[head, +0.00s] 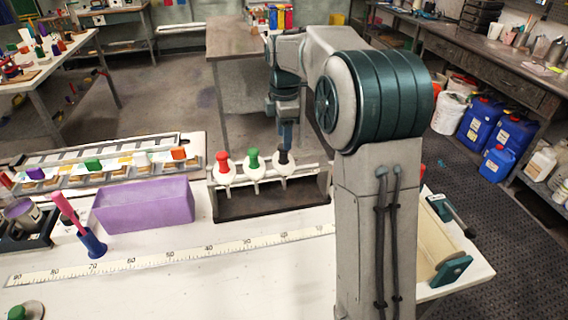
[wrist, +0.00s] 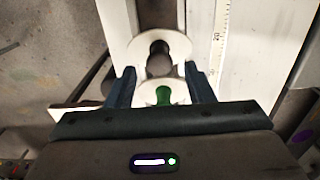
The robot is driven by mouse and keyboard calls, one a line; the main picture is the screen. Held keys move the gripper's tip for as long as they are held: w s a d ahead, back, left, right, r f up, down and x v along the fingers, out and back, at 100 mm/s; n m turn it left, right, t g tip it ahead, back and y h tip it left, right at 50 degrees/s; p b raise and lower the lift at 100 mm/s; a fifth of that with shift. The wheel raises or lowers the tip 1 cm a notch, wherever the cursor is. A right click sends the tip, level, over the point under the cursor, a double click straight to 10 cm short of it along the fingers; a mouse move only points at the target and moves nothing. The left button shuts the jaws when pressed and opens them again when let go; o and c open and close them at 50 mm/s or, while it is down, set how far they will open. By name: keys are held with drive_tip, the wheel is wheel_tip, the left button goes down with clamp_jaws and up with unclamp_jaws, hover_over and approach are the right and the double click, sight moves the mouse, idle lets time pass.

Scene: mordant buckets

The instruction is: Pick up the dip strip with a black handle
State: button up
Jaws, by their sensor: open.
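The dip strip with the black handle (head: 283,157) hangs at the right end of a rack (head: 262,207), with a white disc under its handle. The green-handled strip (head: 254,158) is beside it, and the red-handled one (head: 222,160) is at the left end. My gripper (head: 286,146) points down at the black handle in the head view. In the wrist view my gripper (wrist: 160,68) is open, its fingers apart on either side. The black handle (wrist: 159,57) shows just beyond the fingertips, and the green handle (wrist: 163,95) appears between the fingers. Contact cannot be told.
A purple bin (head: 143,206) stands left of the rack. A blue holder with a pink-handled tool (head: 92,243) is farther left. A long ruler (head: 170,256) lies in front. A compartmented tray (head: 100,165) sits behind the bin. The white tabletop in front is mostly clear.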

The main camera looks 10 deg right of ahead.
sight(284, 152)
drive_tip(key=shift+a+f+p, duration=0.1)
drive_tip(key=shift+f+p, duration=0.55)
drive_tip(key=shift+f, duration=2.45)
clamp_jaws()
